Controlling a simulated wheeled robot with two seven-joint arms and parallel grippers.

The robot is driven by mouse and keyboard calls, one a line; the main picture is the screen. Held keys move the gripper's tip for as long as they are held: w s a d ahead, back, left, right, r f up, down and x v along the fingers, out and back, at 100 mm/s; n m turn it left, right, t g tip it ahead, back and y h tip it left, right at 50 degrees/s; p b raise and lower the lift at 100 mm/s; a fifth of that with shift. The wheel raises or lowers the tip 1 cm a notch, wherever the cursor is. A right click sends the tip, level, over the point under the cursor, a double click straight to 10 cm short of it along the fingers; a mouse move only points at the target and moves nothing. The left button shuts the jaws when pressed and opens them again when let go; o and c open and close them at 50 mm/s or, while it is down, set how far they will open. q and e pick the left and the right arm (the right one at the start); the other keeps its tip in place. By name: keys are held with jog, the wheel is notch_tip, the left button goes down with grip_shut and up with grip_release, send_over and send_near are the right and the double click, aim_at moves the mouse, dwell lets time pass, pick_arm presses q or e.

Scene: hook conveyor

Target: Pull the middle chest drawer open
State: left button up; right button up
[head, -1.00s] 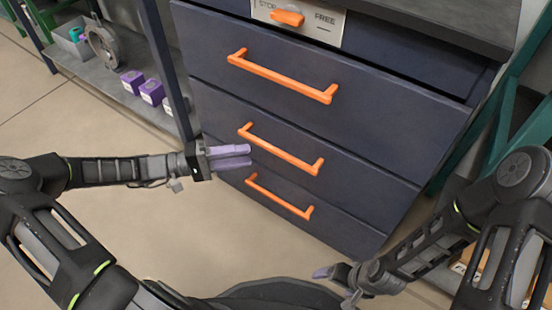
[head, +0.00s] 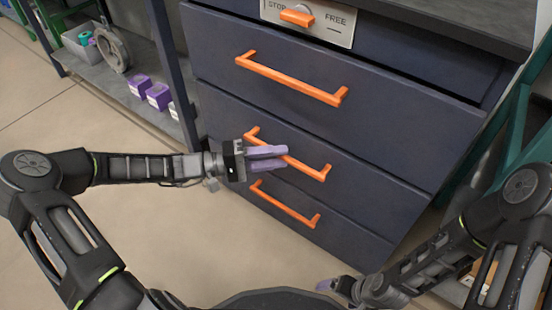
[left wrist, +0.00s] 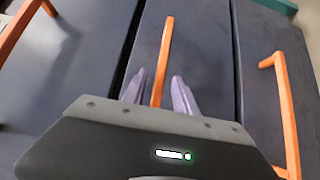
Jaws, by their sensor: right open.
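The dark blue chest (head: 390,130) has three drawer fronts with orange bar handles, all looking closed. The middle drawer's handle (head: 318,173) slants across the head view. My left gripper (head: 286,157) is at this handle, its purple fingers hiding part of the bar. In the left wrist view the middle handle (left wrist: 166,50) runs between the two fingers (left wrist: 159,92), which stand apart with a gap on each side. My left gripper is open around the bar. My right gripper (head: 327,285) is low at the bottom of the head view, away from the chest, open and empty.
The top drawer handle (head: 290,80) lies above and the bottom drawer handle (head: 285,206) below. An orange lever (head: 297,17) sits on a STOP/FREE plate. A shelf (head: 115,98) with purple boxes (head: 158,95) stands left. The floor before the chest is clear.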

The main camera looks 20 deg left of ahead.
pick_arm(q)
grip_shut()
dwell(0.4)
dwell(1.1)
